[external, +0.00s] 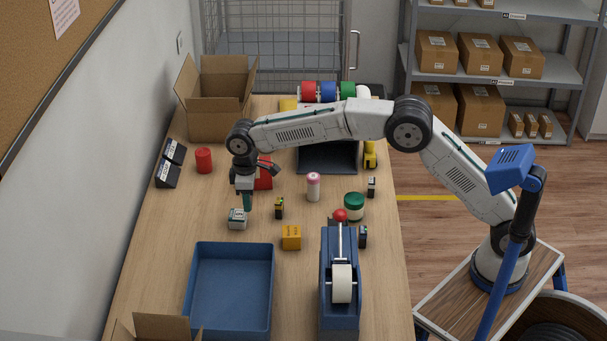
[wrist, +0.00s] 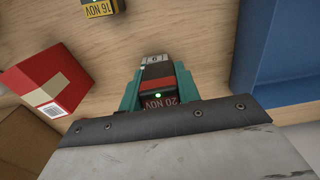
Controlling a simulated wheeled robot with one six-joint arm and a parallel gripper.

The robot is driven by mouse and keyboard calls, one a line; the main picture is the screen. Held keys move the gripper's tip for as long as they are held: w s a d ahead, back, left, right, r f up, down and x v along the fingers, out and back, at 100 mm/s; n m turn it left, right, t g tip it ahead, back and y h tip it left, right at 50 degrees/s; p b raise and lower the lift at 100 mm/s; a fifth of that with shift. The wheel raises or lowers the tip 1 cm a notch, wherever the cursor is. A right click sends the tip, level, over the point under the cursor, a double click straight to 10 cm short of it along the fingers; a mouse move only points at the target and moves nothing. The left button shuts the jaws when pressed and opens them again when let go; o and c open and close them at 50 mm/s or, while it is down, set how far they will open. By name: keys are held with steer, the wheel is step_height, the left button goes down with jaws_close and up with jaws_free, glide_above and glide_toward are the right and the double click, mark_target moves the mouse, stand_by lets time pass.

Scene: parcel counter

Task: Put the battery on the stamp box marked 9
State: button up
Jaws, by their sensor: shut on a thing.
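In the wrist view a grey surface with a digit (wrist: 155,59) shows just past the fingertips. I cannot tell whether the battery touches it. An orange box (external: 291,238) with dark markings stands to the right.
A black-and-yellow block (external: 279,208) labelled "16 NOV" in the wrist view (wrist: 98,8) stands right of the gripper. A red carton (external: 264,180) is behind. A blue tray (external: 190,290) and tape dispenser (external: 340,312) are in front. Bare counter lies left of the pale box.

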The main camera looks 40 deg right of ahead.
mark_target(237, 214)
steer(key=w, duration=0.1)
steer(key=w+a, duration=0.1)
steer(key=w, duration=0.1)
steer(key=shift+w+a+f, duration=0.2)
steer(key=shift+w+a, duration=0.1)
steer(key=shift+w, duration=0.05)
steer(key=shift+f, duration=1.7)
steer(key=shift+f, duration=0.15)
steer(key=o, duration=1)
